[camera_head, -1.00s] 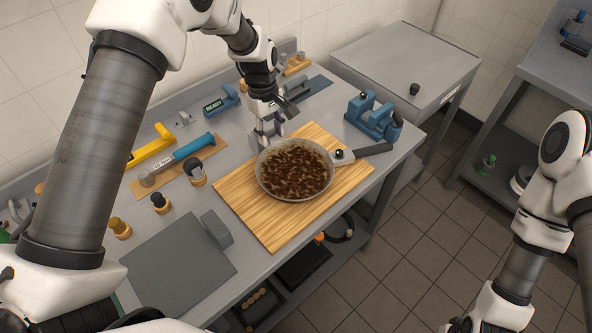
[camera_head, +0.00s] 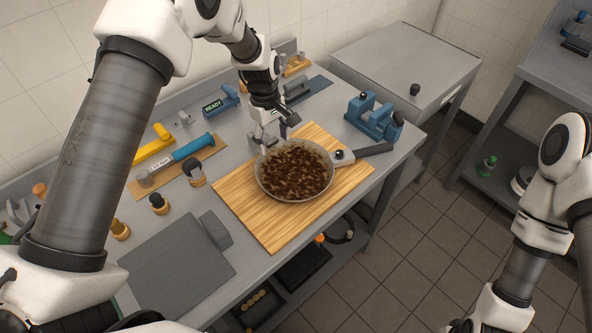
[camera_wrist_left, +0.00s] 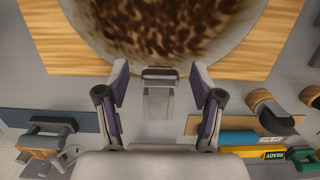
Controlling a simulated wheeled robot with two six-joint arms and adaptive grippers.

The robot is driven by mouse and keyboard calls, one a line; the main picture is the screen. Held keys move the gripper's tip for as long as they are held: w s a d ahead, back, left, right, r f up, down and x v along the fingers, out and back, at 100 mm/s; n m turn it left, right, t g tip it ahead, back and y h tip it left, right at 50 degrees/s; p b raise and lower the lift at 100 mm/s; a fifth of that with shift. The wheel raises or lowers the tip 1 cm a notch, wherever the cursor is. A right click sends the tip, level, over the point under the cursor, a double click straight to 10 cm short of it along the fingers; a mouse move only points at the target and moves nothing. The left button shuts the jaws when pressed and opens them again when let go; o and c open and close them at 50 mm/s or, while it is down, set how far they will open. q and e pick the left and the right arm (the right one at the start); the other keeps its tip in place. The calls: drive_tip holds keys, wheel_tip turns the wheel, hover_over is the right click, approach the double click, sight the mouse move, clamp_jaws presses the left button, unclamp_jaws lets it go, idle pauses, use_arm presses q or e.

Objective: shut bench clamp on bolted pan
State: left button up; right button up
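The round pan (camera_head: 295,170), full of dark brown mottled contents, sits on a wooden board (camera_head: 240,205), its handle pointing right. It also fills the top of the left wrist view (camera_wrist_left: 165,25). A grey metal piece that looks like the bench clamp (camera_wrist_left: 158,100) stands at the pan's rim; whether its jaw touches the rim is unclear. My left gripper (camera_head: 276,136) is at the pan's back edge. In the left wrist view its fingers (camera_wrist_left: 160,88) are spread apart on either side of the grey piece, with gaps visible. My right gripper is out of view.
A blue clamp-like fixture (camera_head: 372,118) stands right of the board. A blue-handled tool (camera_head: 180,155), a yellow tool (camera_head: 152,146) and dark-topped knobs (camera_head: 159,203) lie to the left. A grey plate (camera_head: 178,265) covers the front left. Floor (camera_head: 410,245) is clear at right.

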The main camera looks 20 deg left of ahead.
use_arm(q)
drive_tip(key=shift+r, duration=0.1)
drive_tip(key=shift+a+r+p, duration=0.2)
drive_tip(key=shift+r+p, duration=1.55)
drive_tip(key=shift+r, duration=0.2)
drive_tip(key=shift+w, duration=0.1)
drive_tip(key=r+p, duration=0.1)
drive_tip(key=r, duration=0.1)
drive_tip(key=r+p, duration=0.2)
drive_tip(key=shift+w+a+r, duration=0.1)
drive_tip(key=shift+a, duration=0.1)
drive_tip(key=shift+w, duration=0.1)
drive_tip(key=shift+f, duration=0.2)
